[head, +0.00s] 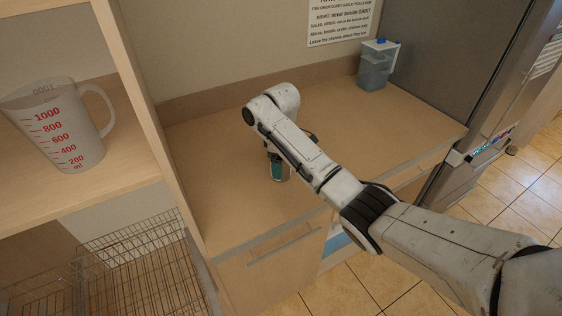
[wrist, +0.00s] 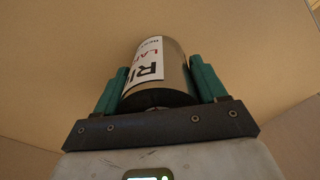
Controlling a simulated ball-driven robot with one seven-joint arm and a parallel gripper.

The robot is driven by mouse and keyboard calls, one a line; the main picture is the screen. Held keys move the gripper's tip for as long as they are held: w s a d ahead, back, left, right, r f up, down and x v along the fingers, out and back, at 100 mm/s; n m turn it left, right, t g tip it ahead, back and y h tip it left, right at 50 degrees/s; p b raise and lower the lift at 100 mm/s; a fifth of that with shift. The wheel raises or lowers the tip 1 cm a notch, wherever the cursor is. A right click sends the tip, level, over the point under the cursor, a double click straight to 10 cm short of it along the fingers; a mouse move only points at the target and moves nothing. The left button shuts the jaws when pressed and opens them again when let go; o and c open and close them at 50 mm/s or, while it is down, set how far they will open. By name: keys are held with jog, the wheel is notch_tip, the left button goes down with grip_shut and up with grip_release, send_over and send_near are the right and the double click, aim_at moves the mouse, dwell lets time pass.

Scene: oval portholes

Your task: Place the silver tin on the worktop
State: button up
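The silver tin (wrist: 172,75), with a white label bearing dark and red letters, lies between the green fingers of my gripper (wrist: 160,85) in the wrist view. A finger is against each side of it, so the gripper is shut on the tin. In the head view my gripper (head: 279,171) points down over the middle of the tan worktop (head: 215,195). The arm hides most of the tin there. I cannot tell whether the tin's base touches the worktop.
A clear blue-lidded container (head: 375,68) stands at the worktop's back right, beside a grey cabinet side (head: 435,60). A measuring jug (head: 62,125) stands on the left shelf, above a wire basket (head: 125,265). The worktop around the gripper is clear.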

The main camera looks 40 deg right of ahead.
jog(key=o, duration=0.3)
jog(key=shift+o, duration=0.2)
notch_tip(320, 180, up, 12)
jog(key=p, duration=0.4)
jog(key=shift+r, duration=0.2)
